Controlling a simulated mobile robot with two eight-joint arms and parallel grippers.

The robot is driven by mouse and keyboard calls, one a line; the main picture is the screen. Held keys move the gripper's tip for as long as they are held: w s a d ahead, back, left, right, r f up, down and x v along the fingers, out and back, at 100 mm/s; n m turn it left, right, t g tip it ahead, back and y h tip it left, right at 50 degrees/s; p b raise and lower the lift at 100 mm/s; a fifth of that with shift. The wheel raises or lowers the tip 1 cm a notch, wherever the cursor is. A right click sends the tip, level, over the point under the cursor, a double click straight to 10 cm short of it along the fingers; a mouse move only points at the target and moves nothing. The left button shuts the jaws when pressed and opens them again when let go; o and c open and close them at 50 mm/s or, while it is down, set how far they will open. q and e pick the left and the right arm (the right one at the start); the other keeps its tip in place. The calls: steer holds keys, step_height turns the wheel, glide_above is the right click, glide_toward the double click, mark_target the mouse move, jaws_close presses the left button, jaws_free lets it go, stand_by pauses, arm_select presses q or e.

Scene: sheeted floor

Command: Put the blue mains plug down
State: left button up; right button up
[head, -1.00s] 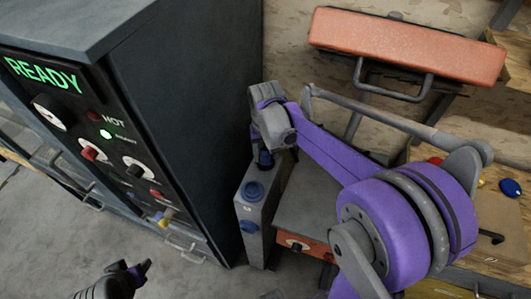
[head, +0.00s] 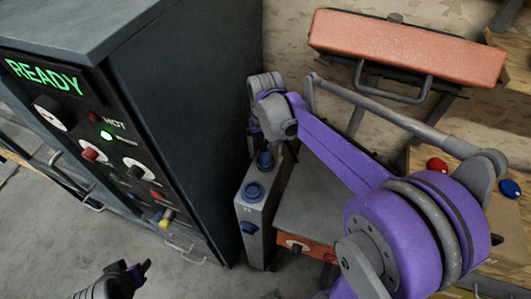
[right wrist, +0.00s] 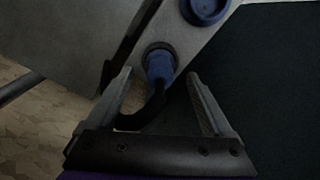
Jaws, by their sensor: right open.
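The blue mains plug (right wrist: 160,66) sits in a round, dark-rimmed opening on the grey socket box (right wrist: 222,32), with a black cable running back from it. In the head view the plug (head: 265,160) is a small blue shape on top of the narrow grey box (head: 254,215), partly hidden by my gripper. My right gripper (head: 272,140) is open just above it. In the right wrist view its fingers (right wrist: 160,76) stand apart either side of the plug and cable, with gaps showing. My left gripper (head: 138,271) is at the bottom left, away from the box; its jaw opening is unclear.
Blue round sockets (head: 253,191) show on the box. A tall dark cabinet (head: 185,120) with a READY panel stands close on its left. A grey-topped orange unit (head: 310,215) is close on its right. Bare floor (head: 50,235) lies at lower left.

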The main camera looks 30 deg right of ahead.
mark_target(265, 152)
step_height(265, 152, up, 8)
steer(key=shift+r, duration=0.45)
steer(key=shift+s+a, duration=0.2)
steer(key=shift+s, duration=0.05)
steer(key=s+a+f+n+t, duration=0.2)
steer(key=s+a+f+t, duration=0.1)
steer(key=s+f, duration=0.2)
steer(key=s+a+f+n+t, duration=0.2)
steer(key=s+a+f, duration=0.1)
steer(key=s, duration=0.5)
steer(key=shift+s+a+f+t, duration=0.25)
steer(key=shift+f+t, duration=0.15)
steer(key=shift+f, duration=0.5)
